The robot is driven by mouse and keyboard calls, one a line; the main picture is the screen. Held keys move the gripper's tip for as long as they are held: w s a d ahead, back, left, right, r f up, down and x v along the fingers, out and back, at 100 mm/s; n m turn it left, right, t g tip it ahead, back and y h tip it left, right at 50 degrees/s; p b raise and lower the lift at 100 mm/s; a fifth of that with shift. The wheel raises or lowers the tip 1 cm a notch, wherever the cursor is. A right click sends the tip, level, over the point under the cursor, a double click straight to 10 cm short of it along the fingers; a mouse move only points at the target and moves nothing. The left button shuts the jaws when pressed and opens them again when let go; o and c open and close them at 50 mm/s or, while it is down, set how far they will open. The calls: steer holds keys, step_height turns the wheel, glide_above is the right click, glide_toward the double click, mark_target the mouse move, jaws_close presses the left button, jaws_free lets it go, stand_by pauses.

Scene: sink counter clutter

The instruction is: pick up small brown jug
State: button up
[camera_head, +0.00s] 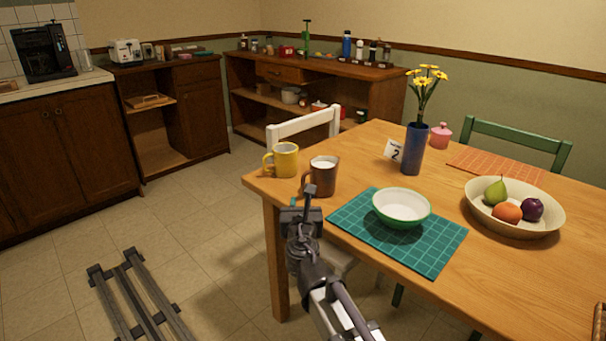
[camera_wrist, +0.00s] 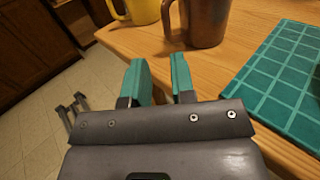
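The small brown jug (camera_head: 327,178) stands upright near the front left corner of the wooden table, with a pale filling showing at its top. In the wrist view the brown jug (camera_wrist: 207,24) is cut off by the top edge, its handle on the left. My gripper (camera_head: 301,198) is at the table's front edge, just in front of the jug, partly covering its lower left in the head view. In the wrist view my gripper's (camera_wrist: 159,66) teal fingers stand apart with nothing between them. The fingertips point toward the jug's handle side and appear short of it.
A yellow mug (camera_head: 285,161) stands close left of the jug. A green mat (camera_head: 437,262) with a green-rimmed bowl (camera_head: 400,221) lies to the right. A fruit bowl (camera_head: 483,220) stands farther right.

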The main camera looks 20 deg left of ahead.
mark_target(303, 185)
steer(key=x, duration=1)
steer(key=shift+w+d, duration=0.35)
steer(key=shift+c, duration=0.4)
jaws_close()
